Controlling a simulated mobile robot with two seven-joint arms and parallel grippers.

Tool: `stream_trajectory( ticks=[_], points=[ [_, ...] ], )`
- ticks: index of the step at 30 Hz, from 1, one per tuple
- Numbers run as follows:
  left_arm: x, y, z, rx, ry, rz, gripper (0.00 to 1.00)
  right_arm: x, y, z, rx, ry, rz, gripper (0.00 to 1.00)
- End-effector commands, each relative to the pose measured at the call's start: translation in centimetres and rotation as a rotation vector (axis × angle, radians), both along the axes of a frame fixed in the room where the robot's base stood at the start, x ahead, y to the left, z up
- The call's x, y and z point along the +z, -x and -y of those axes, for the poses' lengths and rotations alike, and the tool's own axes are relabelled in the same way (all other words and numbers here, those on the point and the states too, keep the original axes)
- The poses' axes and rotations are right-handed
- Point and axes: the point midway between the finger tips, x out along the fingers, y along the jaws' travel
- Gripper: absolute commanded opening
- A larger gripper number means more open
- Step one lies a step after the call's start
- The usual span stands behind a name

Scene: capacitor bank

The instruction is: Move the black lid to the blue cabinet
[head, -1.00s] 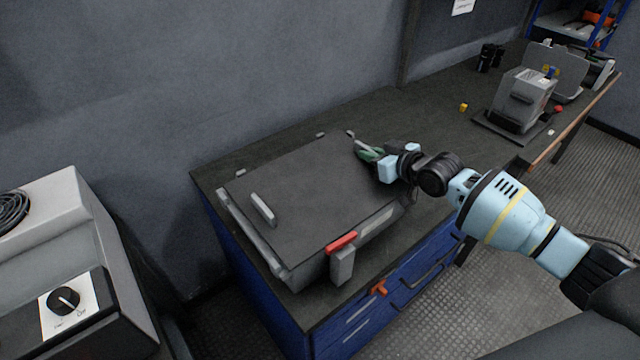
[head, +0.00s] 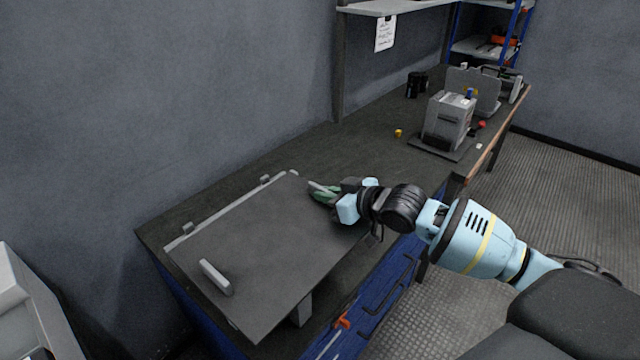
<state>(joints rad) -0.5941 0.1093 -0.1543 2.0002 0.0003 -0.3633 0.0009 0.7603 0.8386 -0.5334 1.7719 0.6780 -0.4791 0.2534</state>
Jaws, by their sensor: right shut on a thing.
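The black lid (head: 262,250) is a flat dark panel with a pale grey handle (head: 215,277) near its left end. It lies over a grey box on the blue cabinet (head: 187,310) and hides most of that box. A strip of the box's rear rim (head: 225,216) shows behind the lid. My right gripper (head: 327,193), with green at its fingers, is at the lid's far right end and is shut on the lid. The grip point itself is hidden. Whether the lid is clear of the box I cannot tell. My left gripper is not in view.
A grey latch (head: 302,311) hangs below the lid's front edge. An orange-red handle (head: 342,323) is on the cabinet front. The dark bench (head: 335,150) is largely clear toward a grey device (head: 448,120). A wall stands behind, and a grey machine (head: 25,310) is at left.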

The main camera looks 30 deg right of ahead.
Motion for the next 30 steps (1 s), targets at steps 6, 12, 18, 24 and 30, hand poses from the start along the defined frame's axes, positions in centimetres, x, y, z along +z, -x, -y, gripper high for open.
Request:
stream_trajectory(
  ticks=[6, 12, 18, 24, 30],
  points=[
    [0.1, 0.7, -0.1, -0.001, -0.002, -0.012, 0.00, 0.7, 4.4, -0.3, 0.002, -0.003, 0.003, 0.00],
    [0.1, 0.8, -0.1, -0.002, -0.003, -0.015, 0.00, 0.9, 7.2, -0.5, 0.001, -0.005, 0.002, 0.00],
    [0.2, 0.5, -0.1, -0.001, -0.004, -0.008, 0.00, 1.0, 8.7, -0.5, 0.000, -0.004, 0.004, 0.00],
    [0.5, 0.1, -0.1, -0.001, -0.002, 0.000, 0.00, 1.1, 9.3, -0.6, 0.000, -0.005, 0.003, 0.00],
    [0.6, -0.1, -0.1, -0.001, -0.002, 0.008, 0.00, 1.1, 9.3, -0.6, 0.000, -0.005, 0.004, 0.00]
  ],
)
